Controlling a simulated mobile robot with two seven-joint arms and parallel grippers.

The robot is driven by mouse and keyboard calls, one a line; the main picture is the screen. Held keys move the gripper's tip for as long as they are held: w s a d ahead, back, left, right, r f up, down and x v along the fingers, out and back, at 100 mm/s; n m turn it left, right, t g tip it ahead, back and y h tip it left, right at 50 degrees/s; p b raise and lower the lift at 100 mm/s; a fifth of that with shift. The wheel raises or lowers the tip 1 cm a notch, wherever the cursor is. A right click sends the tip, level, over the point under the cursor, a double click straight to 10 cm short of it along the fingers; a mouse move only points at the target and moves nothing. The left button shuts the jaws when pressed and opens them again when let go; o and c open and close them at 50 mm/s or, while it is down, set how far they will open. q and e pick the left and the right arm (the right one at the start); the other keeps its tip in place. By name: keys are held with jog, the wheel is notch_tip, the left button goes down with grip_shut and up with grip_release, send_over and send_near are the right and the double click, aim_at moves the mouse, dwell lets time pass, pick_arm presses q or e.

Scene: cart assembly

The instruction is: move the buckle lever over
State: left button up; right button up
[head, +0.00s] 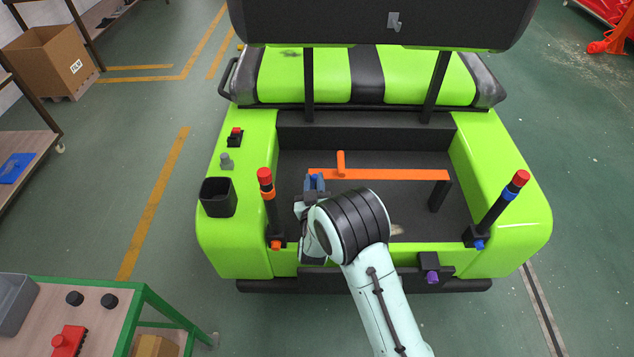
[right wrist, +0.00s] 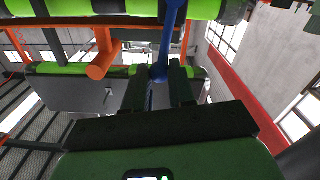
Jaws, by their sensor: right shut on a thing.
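A thin blue lever (right wrist: 168,40), which looks like the buckle lever, runs down to a rounded blue end between my right gripper's fingers (right wrist: 160,82) in the right wrist view. In the head view the lever's blue part (head: 315,181) shows at the left end of an orange bar (head: 390,174). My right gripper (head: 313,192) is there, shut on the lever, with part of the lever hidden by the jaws. An orange peg (head: 341,163) stands on the bar right of the gripper; it also shows in the right wrist view (right wrist: 103,60). My left gripper is out of view.
The green cart has a seat (head: 300,76) behind and a dark raised panel (head: 380,22) above. Red-topped posts stand left (head: 266,190) and right (head: 505,200). A black cup (head: 217,198) is at left. The cart bed right of my arm is mostly clear.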

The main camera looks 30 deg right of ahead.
jog(key=shift+a+f, duration=0.2)
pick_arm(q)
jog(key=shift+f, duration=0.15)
pick_arm(e)
jog(key=shift+w+a+r, duration=0.1)
jog(key=shift+w+a, duration=0.5)
jog(key=shift+a, duration=0.25)
pick_arm(q)
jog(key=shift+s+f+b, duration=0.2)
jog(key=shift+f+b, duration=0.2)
jog(key=shift+b, duration=0.1)
pick_arm(e)
jog(key=shift+w+a+f, duration=0.25)
jog(key=shift+w+a, duration=0.25)
jog(key=shift+a, duration=0.35)
jog(key=shift+f, duration=0.1)
